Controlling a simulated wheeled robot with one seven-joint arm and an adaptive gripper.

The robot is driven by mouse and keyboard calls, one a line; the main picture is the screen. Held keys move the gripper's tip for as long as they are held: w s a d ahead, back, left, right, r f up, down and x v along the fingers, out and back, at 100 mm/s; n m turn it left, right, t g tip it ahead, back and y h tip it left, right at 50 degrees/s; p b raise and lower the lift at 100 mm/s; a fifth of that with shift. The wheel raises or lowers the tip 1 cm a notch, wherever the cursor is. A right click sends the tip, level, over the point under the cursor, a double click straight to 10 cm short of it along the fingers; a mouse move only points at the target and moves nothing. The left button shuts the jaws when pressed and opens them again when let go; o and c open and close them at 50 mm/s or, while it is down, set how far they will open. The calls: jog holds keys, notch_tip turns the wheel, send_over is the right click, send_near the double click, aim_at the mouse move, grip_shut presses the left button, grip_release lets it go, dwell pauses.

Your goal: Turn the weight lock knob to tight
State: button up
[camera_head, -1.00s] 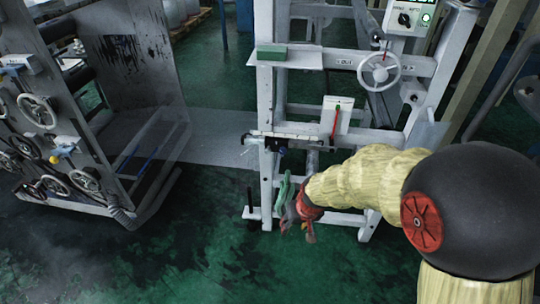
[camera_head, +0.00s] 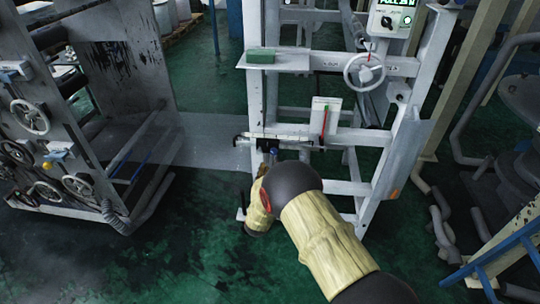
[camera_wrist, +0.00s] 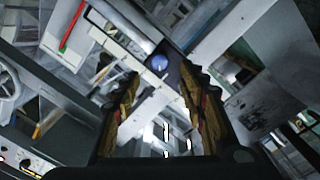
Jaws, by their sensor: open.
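A small blue round knob (camera_wrist: 158,63), which looks like the weight lock knob, shows in the wrist view on a dark mount beside a white bar. In the head view a small blue spot (camera_head: 273,151) shows under the white horizontal bar (camera_head: 305,138) of the frame. My gripper (camera_wrist: 160,75) is open and empty. Its two brown fingers stand on either side of the view, with the knob beyond and between their tips, apart from them. The knob's turn position cannot be told.
A white plate with a red lever (camera_head: 325,119) stands above the bar, and a handwheel (camera_head: 365,71) is higher right. A green block (camera_head: 262,55) lies on a shelf. A panel with several handwheels (camera_head: 35,150) stands left. Green floor between is clear.

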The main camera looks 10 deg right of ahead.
aim_at(273, 153)
jog(key=b+x, duration=0.2)
jog(key=x, duration=0.4)
jog(key=shift+w+f, duration=0.1)
jog(key=shift+w, duration=0.1)
jog(key=shift+x, duration=0.75)
jog(key=shift+c, duration=1.4)
jog(key=c, duration=0.7)
grip_shut()
